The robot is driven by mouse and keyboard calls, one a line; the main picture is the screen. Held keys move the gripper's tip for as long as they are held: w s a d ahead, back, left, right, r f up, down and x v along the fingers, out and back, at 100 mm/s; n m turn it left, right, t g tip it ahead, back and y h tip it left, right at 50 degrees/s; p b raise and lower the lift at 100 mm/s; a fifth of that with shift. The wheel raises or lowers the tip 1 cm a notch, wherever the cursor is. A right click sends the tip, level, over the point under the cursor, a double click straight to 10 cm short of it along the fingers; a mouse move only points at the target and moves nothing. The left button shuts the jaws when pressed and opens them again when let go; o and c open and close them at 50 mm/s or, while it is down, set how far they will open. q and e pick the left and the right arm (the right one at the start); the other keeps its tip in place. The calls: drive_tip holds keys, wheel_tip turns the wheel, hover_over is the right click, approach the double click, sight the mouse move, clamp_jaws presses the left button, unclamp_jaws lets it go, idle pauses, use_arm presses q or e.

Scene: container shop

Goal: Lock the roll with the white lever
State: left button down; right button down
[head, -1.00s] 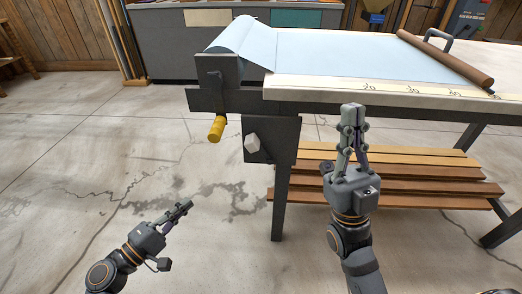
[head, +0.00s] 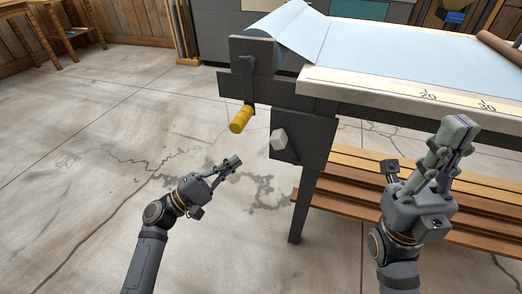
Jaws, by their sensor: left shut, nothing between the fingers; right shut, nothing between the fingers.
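The white lever (head: 279,139) is a small pale block on the dark plate at the table's near left corner, below the roll. The roll of light blue sheet (head: 283,32) lies at the table's left end, its sheet spread over the top. A yellow crank handle (head: 241,119) hangs from the dark end bracket (head: 253,61). My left gripper (head: 232,163) is shut and empty, below and left of the white lever, apart from it. My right gripper (head: 460,133) is shut and empty, in front of the table's front edge, well right of the lever.
The table (head: 395,97) has a pale ruled front edge. Wooden planks (head: 343,191) lie on a low shelf under it, close to my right arm. A brown rod (head: 499,46) lies on the sheet. The concrete floor (head: 75,160) at left is clear.

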sight(287, 151)
use_arm(q)
drive_tip(key=w+d+r, duration=0.1)
drive_tip(key=d+r, duration=0.3)
drive_tip(key=d, duration=0.3)
drive_tip(key=shift+w+d+b, duration=0.25)
drive_tip(key=shift+d+b, duration=0.05)
drive_tip(key=shift+d, duration=0.05)
